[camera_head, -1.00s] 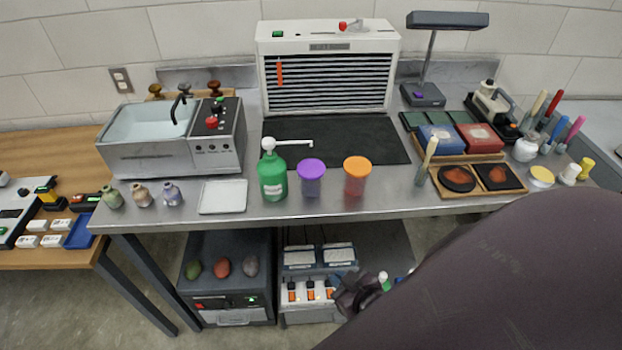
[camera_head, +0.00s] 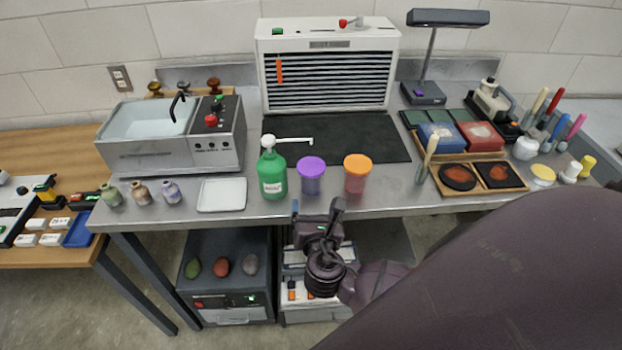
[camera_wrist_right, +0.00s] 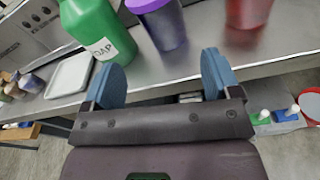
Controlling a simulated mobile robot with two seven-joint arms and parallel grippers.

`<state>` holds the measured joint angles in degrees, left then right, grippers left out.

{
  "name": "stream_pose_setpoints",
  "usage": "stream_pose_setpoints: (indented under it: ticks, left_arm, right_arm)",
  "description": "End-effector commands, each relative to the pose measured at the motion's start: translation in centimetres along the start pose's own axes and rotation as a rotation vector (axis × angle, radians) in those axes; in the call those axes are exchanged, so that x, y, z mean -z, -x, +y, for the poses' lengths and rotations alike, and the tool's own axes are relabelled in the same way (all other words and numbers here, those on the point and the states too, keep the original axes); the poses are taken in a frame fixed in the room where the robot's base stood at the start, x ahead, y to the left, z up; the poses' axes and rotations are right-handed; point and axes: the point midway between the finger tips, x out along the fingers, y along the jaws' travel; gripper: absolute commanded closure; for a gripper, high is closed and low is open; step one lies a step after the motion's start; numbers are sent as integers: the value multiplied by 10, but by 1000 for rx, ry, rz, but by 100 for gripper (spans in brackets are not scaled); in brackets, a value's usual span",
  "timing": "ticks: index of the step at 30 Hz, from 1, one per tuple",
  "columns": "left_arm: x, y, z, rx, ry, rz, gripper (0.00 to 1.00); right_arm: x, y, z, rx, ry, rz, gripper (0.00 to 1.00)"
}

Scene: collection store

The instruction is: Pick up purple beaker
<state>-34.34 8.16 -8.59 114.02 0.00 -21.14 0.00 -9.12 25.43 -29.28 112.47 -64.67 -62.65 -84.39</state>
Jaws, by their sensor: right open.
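The purple beaker (camera_head: 312,177), a translucent cup with a purple lid, stands upright near the front edge of the steel table (camera_head: 255,212). It also shows at the top of the right wrist view (camera_wrist_right: 164,24), partly cut off. My right gripper (camera_head: 317,214) is in front of the table edge, just below and in front of the beaker, not touching it. In the right wrist view its two blue fingers (camera_wrist_right: 164,80) are wide apart and empty, with the beaker beyond the gap. My left gripper is not in view.
A green soap bottle (camera_head: 272,176) stands close left of the beaker, and an orange-lidded beaker (camera_head: 356,176) close right. A white tray (camera_head: 222,195) lies further left. A black mat (camera_head: 345,139) behind is mostly clear. A lower shelf holds devices under the table.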

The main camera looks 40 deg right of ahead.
Motion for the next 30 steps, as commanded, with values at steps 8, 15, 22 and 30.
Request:
stream_pose_setpoints:
  ticks: [8, 15, 22, 30]
  left_arm:
    - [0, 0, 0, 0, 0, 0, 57]
    - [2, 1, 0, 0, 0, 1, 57]
    - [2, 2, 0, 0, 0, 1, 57]
    - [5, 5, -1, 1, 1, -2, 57]
  right_arm:
    - [-23, -10, 6, 16, 188, -119, 17]
    - [-27, -43, 6, 16, 188, -118, 17]
    - [-29, -60, 6, 16, 184, -115, 17]
    - [-37, -90, 3, 16, 186, -116, 17]
